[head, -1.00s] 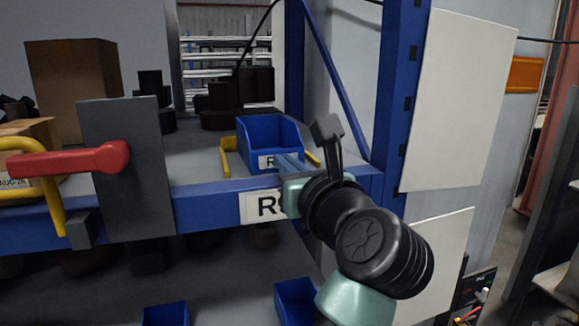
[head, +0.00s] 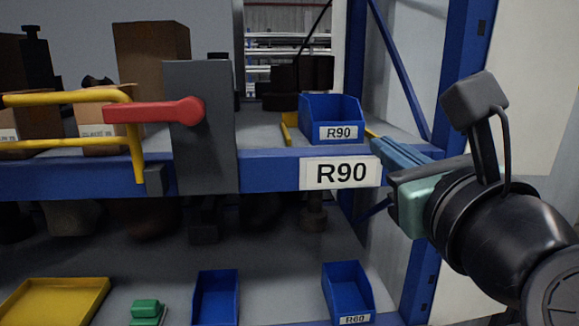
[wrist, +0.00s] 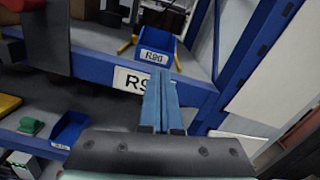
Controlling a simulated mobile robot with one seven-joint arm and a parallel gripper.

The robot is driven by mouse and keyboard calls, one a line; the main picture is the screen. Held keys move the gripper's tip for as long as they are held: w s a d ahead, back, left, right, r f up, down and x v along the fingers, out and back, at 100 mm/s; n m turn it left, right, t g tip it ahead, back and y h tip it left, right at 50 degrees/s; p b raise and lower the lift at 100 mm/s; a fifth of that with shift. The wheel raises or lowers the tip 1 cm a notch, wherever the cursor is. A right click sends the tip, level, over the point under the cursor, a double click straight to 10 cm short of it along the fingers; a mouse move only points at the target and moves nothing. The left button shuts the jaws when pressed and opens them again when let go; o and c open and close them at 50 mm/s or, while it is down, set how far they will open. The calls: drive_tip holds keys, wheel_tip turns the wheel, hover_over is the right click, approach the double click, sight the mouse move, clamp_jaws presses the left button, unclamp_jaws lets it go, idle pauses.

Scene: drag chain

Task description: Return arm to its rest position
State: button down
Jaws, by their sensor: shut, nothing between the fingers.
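My gripper (head: 378,143) is at the right in the head view, with its blue fingers pointing left toward the shelf front. The fingers are shut together with nothing between them. In the wrist view my gripper (wrist: 160,84) points up toward the shelf edge, its fingers side by side. The blue bin labelled R90 (head: 333,108) sits on the upper shelf, behind and left of the fingertips in the head view. It also shows in the wrist view (wrist: 155,43). The gripper appears apart from the bin and holds nothing.
The blue shelf beam (head: 270,172) carries an R90 plate (head: 341,173). A grey plate with a red handle (head: 155,111) and a yellow rail (head: 70,97) stand at the left. A blue upright (head: 455,110) is close behind my arm. Lower bins (head: 347,290) stand below.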

drive_tip(key=s+a+r+n+t+b, duration=0.1)
drive_tip(key=s+a+r+n+t, duration=0.2)
drive_tip(key=n, duration=0.8)
drive_tip(key=s+a+r+n+t, duration=0.3)
drive_tip(key=a+n, duration=0.3)
drive_tip(key=n, duration=0.5)
drive_tip(key=s+a+r+n+t+h+b, duration=0.1)
drive_tip(key=s+a+r+n+t, duration=0.2)
drive_tip(key=n, duration=0.8)
drive_tip(key=shift+s+a+b, duration=0.3)
drive_tip(key=shift+s+a, duration=0.5)
drive_tip(key=shift+s, duration=0.15)
